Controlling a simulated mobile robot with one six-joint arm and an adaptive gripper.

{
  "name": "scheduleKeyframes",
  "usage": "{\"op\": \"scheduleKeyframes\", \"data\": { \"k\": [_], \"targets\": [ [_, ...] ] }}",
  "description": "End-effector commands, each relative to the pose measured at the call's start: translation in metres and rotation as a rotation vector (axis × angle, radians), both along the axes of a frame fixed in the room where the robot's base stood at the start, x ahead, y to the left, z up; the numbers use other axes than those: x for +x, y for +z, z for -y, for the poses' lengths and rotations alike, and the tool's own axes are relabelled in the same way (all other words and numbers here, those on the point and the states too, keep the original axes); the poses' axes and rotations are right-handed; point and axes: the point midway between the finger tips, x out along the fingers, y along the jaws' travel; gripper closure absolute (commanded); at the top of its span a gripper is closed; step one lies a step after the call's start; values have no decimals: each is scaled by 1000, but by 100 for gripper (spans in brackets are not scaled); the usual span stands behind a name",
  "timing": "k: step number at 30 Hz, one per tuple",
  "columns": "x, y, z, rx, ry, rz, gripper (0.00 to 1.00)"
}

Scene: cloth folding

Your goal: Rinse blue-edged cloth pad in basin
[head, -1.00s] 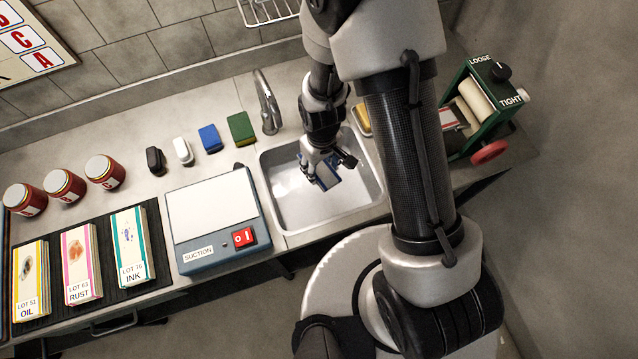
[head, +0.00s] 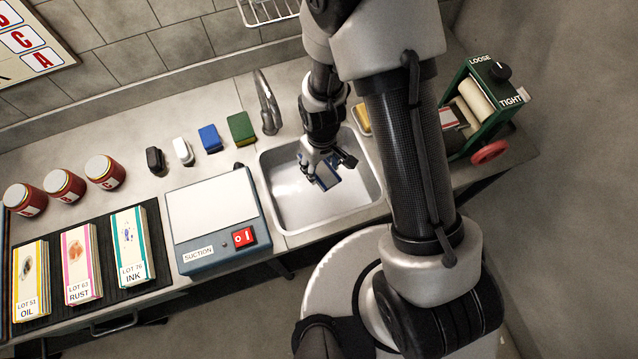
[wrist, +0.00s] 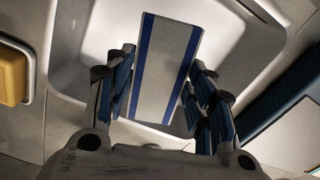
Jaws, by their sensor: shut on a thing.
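The blue-edged cloth pad is a pale grey strip with blue borders; it shows in the wrist view (wrist: 163,75) between the two fingers and in the head view (head: 327,178) as a small patch. My gripper (head: 318,172) is shut on the pad, with blue-lined fingers at its two sides in the wrist view (wrist: 160,108). The basin (head: 286,200) is a pale sink set in the counter. My gripper and the pad are over or inside it; their exact height above the bottom cannot be told.
A tap (head: 267,100) stands at the basin's back left edge. A suction box (head: 215,215) is left of the basin. A yellow sponge-like block (head: 362,118) lies by its right rim. A green roller wringer (head: 490,100) stands further right. Lot-labelled pads (head: 130,245) lie far left.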

Motion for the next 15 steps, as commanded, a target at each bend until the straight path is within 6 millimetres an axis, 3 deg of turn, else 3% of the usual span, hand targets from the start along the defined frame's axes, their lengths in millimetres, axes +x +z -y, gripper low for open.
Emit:
{"op": "scheduleKeyframes", "data": {
  "k": [10, 15],
  "targets": [
    [0, 1, 0, 0, 0, 0, 74],
    [0, 14, 0, 1, 0, 1, 74]
  ]
}}
